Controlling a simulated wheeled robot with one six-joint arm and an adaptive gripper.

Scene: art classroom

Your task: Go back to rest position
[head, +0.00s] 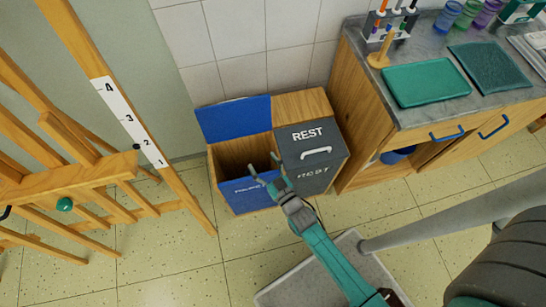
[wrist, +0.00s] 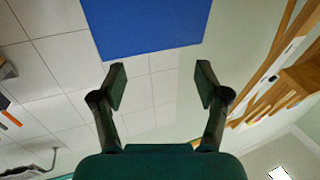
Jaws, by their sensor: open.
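My gripper (head: 264,172) is at the end of my teal arm in the head view, over the front of the open blue compartment of a wooden two-part bin (head: 233,154). In the wrist view my gripper (wrist: 160,87) shows two dark fingers spread well apart with nothing between them. The raised blue lid (head: 234,119) stands against the wall, and it also shows in the wrist view (wrist: 145,25). The inside of the compartment is dark, and I cannot tell what it holds.
The grey bin lid marked REST (head: 309,150) is closed. A wooden easel (head: 90,185) stands at left. At right a counter (head: 415,118) carries a green tray (head: 427,82), a teal mat (head: 489,66) and markers. A grey tray-like surface (head: 290,290) lies below my arm.

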